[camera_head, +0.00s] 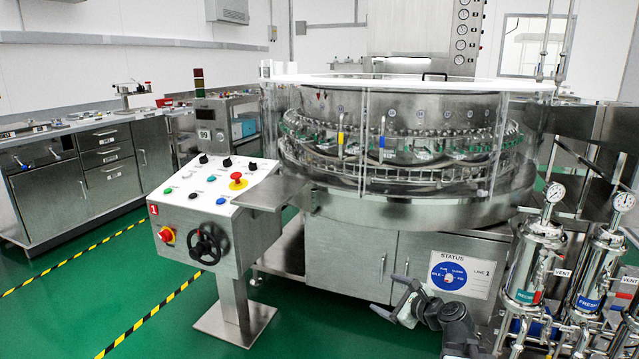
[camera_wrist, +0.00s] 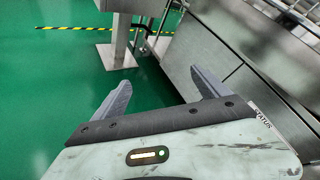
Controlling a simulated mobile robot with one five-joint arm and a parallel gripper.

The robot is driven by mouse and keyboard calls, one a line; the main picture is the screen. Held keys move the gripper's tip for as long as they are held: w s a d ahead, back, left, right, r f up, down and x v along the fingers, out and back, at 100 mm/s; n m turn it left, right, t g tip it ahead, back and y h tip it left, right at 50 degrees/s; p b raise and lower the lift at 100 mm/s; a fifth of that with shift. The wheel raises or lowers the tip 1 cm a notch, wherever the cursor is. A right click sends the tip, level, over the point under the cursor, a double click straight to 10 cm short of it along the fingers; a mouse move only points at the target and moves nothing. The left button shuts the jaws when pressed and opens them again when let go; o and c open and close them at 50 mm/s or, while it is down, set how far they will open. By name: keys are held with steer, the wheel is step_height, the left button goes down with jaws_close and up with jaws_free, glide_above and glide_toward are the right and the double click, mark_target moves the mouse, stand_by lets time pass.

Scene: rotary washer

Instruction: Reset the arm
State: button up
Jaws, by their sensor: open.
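My arm (camera_head: 452,318) shows low at the bottom of the head view, dark grey, in front of the washer's base cabinet. My gripper (camera_head: 397,298) points left there, in front of the cabinet doors. In the wrist view my gripper (camera_wrist: 159,76) has its two grey fingers spread wide apart, with nothing between them but green floor. The rotary washer (camera_head: 400,205) is a large round steel machine behind the arm. The lower arm links are cut off by the bottom edge of the head view.
A control panel (camera_head: 213,188) with buttons, a red emergency stop and a black handwheel (camera_head: 208,243) stands on a pedestal at left. Two filter housings (camera_head: 534,262) with gauges stand at right. Steel cabinets (camera_head: 75,170) line the left wall. Green floor (camera_head: 90,290) is clear at lower left.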

steer(key=s+a+f+n+g, duration=0.75)
steer(key=a+f+n, duration=0.25)
steer(key=a+n, duration=0.2)
steer(key=s+d+f+n+g+h, duration=0.4)
steer(key=s+d+n+g+h, duration=0.15)
steer(key=s+d+n, duration=0.5)
step_height(320, 180, up, 37)
steer(key=a+p, duration=0.2)
steer(key=p, duration=3.6)
steer(key=shift+r+n+t+h, duration=0.2)
steer(key=shift+n+t+h, duration=0.15)
steer(key=shift+n+t, duration=0.1)
steer(key=shift+a+f, duration=0.1)
